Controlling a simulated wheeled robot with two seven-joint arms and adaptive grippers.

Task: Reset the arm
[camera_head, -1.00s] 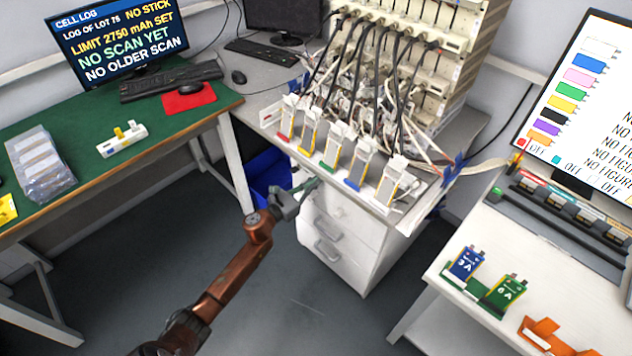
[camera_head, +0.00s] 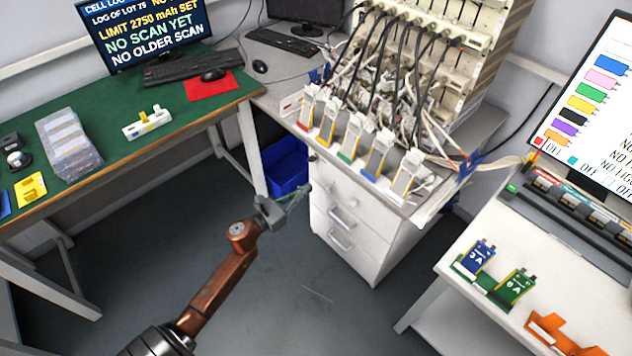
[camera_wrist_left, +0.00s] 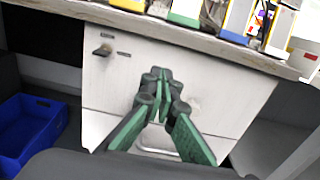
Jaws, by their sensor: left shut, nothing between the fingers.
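My left gripper (camera_head: 298,194) hangs in the open floor space in front of the white drawer cabinet, below the bench edge. In the left wrist view its green-padded fingers (camera_wrist_left: 160,88) are together, with nothing between them. The cabinet front (camera_wrist_left: 105,75) fills the background there, with a drawer handle partly hidden behind the fingers. My left arm reaches in from the bottom left of the head view. My right gripper does not show in either view.
A blue bin (camera_head: 287,170) stands left of the drawer cabinet (camera_head: 345,222). The bench above holds several pouch-cell holders (camera_head: 352,135) and cables. A green table (camera_head: 105,118) is at left. A white table (camera_head: 450,285) with blue and green cells is at right. The floor is clear.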

